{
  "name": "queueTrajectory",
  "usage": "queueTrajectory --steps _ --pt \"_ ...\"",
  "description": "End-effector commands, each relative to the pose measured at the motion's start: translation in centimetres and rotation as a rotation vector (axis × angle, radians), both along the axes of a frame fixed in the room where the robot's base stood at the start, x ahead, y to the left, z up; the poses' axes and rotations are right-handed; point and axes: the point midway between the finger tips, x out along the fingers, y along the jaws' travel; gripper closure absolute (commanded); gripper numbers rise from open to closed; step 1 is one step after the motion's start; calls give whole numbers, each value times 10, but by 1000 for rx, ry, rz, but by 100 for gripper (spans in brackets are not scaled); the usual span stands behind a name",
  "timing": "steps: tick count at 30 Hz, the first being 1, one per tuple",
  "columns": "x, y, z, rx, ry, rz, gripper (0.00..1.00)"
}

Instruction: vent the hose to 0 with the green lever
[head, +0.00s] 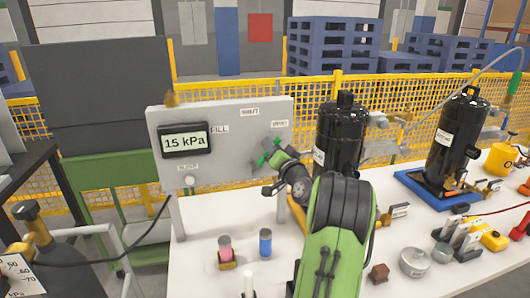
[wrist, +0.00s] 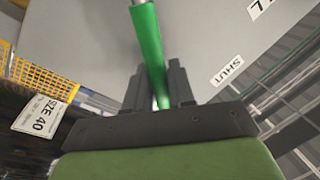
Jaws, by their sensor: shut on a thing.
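The grey panel (head: 230,163) stands on the white table, with a display (head: 185,140) reading 15 kPa. Labels on the panel include FILL (head: 219,129) and SHUT (head: 250,111); a third to their right is too small to read surely. The green lever (head: 268,146) is at the panel's right side, partly hidden by my gripper (head: 273,158). In the wrist view, the green lever (wrist: 148,45) runs down between the dark fingers of my gripper (wrist: 157,85), which is shut on it. The lever's exact pointing is hard to tell.
A black hose (head: 130,256) runs from the left toward the panel. Black compressors (head: 341,135) (head: 456,140) stand right of the panel. Pink (head: 226,248) and blue (head: 265,243) small cylinders stand in front. A yellow mesh fence (head: 410,95) is behind.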

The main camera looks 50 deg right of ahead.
Motion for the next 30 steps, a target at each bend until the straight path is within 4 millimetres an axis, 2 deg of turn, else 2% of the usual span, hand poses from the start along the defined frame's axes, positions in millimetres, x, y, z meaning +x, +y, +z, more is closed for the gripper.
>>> queueTrajectory --steps 12,28,29,30 --pt "-7 -10 -13 150 -99 -1 100" --pt "-8 -11 -14 170 -112 -2 100" --pt "-8 -11 -14 170 -112 -2 74" --pt "-8 -11 -14 170 -112 -1 68"
